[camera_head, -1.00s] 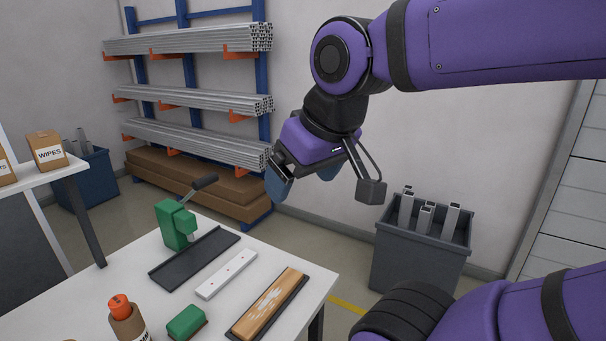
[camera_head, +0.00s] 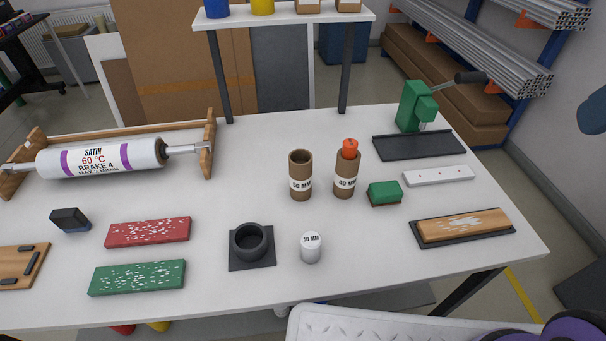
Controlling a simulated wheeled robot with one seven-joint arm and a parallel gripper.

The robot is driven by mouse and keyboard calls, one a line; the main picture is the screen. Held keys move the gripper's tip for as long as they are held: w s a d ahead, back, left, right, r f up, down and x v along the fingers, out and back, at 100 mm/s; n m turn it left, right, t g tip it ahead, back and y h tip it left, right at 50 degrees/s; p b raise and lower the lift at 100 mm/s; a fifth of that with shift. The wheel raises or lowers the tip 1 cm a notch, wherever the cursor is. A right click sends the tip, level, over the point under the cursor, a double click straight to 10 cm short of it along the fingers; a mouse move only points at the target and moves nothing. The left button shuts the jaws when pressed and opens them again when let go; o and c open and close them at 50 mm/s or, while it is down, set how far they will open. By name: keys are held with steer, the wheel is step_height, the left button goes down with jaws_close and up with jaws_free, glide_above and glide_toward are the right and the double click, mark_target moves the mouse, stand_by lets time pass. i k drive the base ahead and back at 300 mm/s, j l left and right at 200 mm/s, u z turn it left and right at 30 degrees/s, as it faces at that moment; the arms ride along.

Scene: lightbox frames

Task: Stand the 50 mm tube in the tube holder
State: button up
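The brown cardboard tube labelled 50 MM (camera_head: 300,182) stands upright on the white table, open and seemingly empty at the top. The tube holder, likely the black ring on a square base (camera_head: 251,247), sits in front and to the left of it, with its opening empty. A blue tip of my gripper (camera_head: 592,108) shows at the right edge, far from the tube and the holder. The rest of my gripper is out of the picture, so its opening is hidden.
A brown 60 MM tube (camera_head: 346,181) with an orange top stands just right of the 50 MM tube. A small white cylinder (camera_head: 311,249) stands right of the holder. A green block (camera_head: 384,192) and a green press (camera_head: 414,108) are farther right. Red (camera_head: 147,232) and green (camera_head: 137,278) slabs lie left.

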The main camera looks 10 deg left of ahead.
mark_target(251, 245)
steer(key=j+u, duration=0.15)
steer(key=u, duration=0.2)
steer(key=j+u, duration=0.2)
steer(key=u, duration=0.15)
steer(key=j+u, duration=0.15)
steer(key=u, duration=0.2)
steer(key=k, duration=0.05)
